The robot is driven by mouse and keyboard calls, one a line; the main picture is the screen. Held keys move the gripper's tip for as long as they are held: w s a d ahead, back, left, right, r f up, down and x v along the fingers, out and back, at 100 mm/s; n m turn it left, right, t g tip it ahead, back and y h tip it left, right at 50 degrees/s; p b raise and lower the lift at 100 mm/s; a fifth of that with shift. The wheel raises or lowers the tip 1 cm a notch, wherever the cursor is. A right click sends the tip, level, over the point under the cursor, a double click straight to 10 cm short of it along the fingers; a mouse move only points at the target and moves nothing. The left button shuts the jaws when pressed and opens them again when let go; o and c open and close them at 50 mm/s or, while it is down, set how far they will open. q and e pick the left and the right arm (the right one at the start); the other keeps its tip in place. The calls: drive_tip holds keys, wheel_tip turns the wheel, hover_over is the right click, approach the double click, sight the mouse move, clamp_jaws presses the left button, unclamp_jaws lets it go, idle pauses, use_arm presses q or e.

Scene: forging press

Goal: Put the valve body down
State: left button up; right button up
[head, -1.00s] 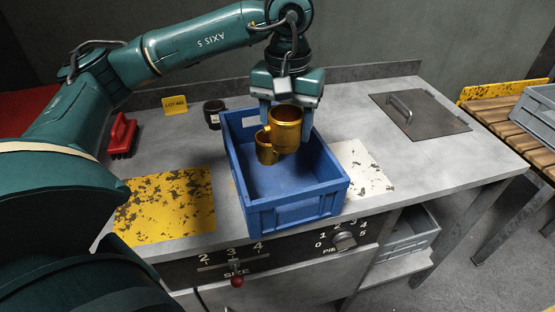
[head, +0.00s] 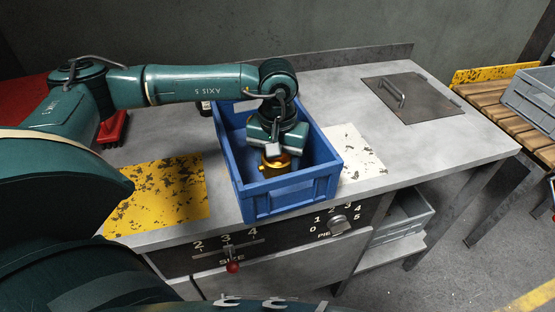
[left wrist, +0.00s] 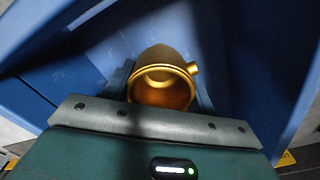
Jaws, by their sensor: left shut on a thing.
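The golden valve body (head: 276,160) is down inside the blue crate (head: 290,205), mostly hidden under my gripper in the head view. My left gripper (head: 277,158) is shut on it, pointing down between the crate walls. In the left wrist view the valve body (left wrist: 162,85) shows its round open mouth and a small side stub, between the fingers, with blue walls around it. Whether it touches the crate floor is hidden. My right gripper is not in view.
A yellow worn plate (head: 160,195) lies left of the crate and a white worn plate (head: 360,155) right of it. A hatch with a handle (head: 408,98) lies at the right of the bench. A red brush (head: 113,130) stands behind on the left.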

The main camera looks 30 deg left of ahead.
use_arm(q)
drive_tip(key=shift+f, duration=0.1)
drive_tip(key=o, duration=1.3)
drive_tip(key=shift+c, duration=0.2)
drive_tip(key=shift+r, duration=0.35)
wheel_tip(320, 180, up, 12)
drive_tip(key=b, duration=0.1)
drive_tip(key=shift+f, duration=0.15)
